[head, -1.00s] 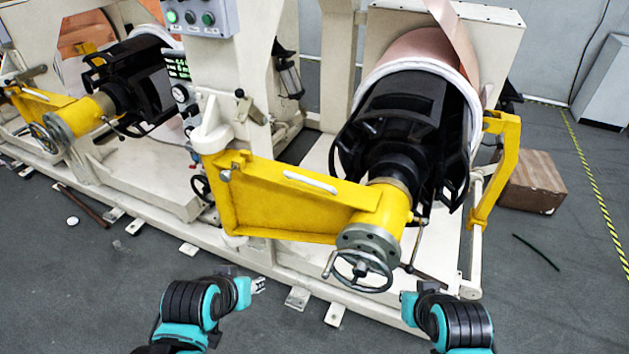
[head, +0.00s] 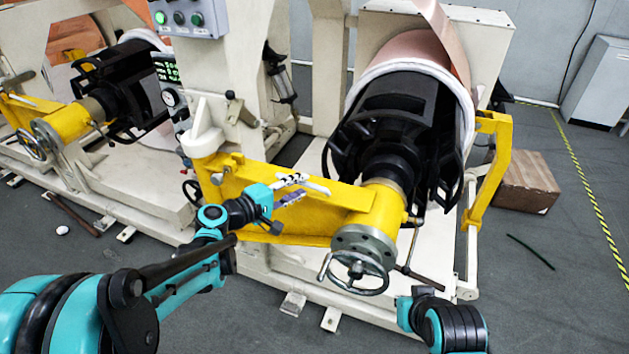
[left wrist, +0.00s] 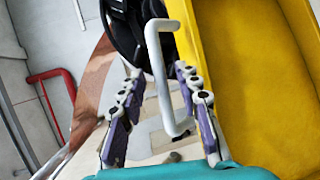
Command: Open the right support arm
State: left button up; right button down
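The right support arm (head: 345,203) is the yellow beam across the front of the right-hand unit. A white bar handle (head: 319,187) is fixed on its top. My left gripper (head: 293,188) is at the handle. In the left wrist view, my left gripper (left wrist: 160,108) is open, with one purple-padded finger on each side of the white handle (left wrist: 159,70), and the yellow arm (left wrist: 265,75) is to the right. The handle appears free of the pads. My right gripper (head: 408,302) is low at the front; its fingers are not clear.
A handwheel (head: 358,272) sticks out at the yellow arm's right end, below the black roll core (head: 395,120). A yellow bracket (head: 492,170) stands to the right. A cardboard box (head: 527,182) lies on the floor behind. The grey floor at right is mostly clear.

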aim_at(315, 192)
pick_arm(q)
jog(key=b+x, duration=0.1)
jog(key=x, duration=0.5)
jog(key=shift+w+d+f, duration=0.1)
jog(key=shift+w+d, duration=0.1)
jog(key=shift+w, duration=0.05)
jog(key=shift+c, duration=0.2)
grip_shut()
